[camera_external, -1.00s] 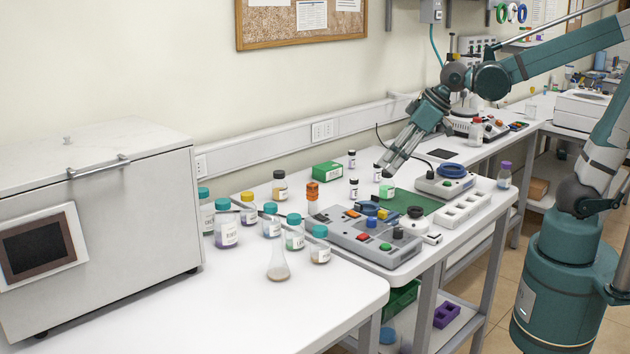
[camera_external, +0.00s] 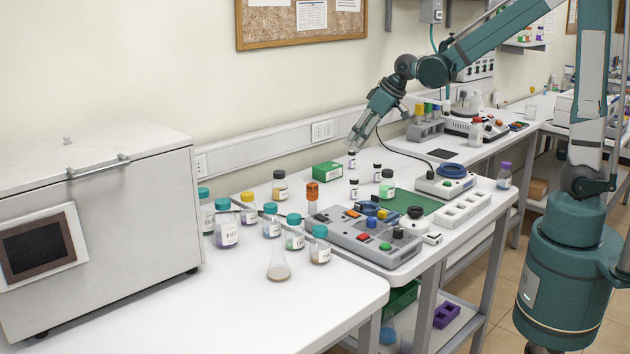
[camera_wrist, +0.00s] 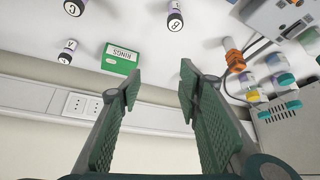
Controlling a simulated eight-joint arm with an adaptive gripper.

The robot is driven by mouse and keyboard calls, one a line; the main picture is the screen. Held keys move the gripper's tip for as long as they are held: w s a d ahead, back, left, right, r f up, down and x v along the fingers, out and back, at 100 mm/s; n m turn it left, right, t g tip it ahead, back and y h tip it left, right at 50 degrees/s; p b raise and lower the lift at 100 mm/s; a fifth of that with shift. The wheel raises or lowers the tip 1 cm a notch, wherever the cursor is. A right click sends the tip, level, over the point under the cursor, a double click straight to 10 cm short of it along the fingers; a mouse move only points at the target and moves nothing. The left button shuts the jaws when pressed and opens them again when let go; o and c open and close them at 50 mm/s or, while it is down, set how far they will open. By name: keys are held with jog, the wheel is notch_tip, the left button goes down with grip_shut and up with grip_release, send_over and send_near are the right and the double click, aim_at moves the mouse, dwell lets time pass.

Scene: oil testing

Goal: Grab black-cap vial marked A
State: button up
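In the wrist view, three small dark-capped vials show: the vial marked A (camera_wrist: 68,51), the vial marked B (camera_wrist: 175,16) and the vial marked C (camera_wrist: 75,6), cut by the top edge. Vial A lies left of my gripper (camera_wrist: 160,86), whose fingers are apart with nothing between them. In the outside view, my gripper (camera_external: 354,143) points down just above the rearmost small vial (camera_external: 351,159), which by layout appears to be A. The other two small vials (camera_external: 377,171) stand on the bench in front of it; their letters are unreadable there.
A green box (camera_external: 327,174) labelled RINGS stands left of the rearmost vial; it also shows in the wrist view (camera_wrist: 120,60). A green-liquid bottle (camera_external: 387,184), an orange-topped item (camera_external: 312,196) and a grey button panel (camera_external: 362,236) stand nearer. The wall rail runs behind.

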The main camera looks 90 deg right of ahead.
jog(key=d+f+m+p, duration=0.1)
jog(key=d+f+p, duration=0.25)
jog(key=d, duration=1.05)
jog(key=m+p, duration=0.1)
jog(key=p, duration=0.1)
send_near(352, 156)
jog(key=shift+w+d+f+g+h, duration=0.2)
jog(key=shift+w+d+f, duration=0.15)
jog(key=shift+f, duration=0.2)
jog(key=shift+w+d+f+g+h, duration=0.1)
jog(key=shift+w+d+f+h, duration=0.15)
jog(key=shift+d+f, duration=0.3)
jog(key=shift+w, duration=0.1)
jog(key=shift+x, duration=1.2)
jog(key=shift+f, duration=0.15)
jog(key=shift+x, duration=2.5)
jog(key=shift+a, duration=0.15)
jog(key=c, duration=0.9)
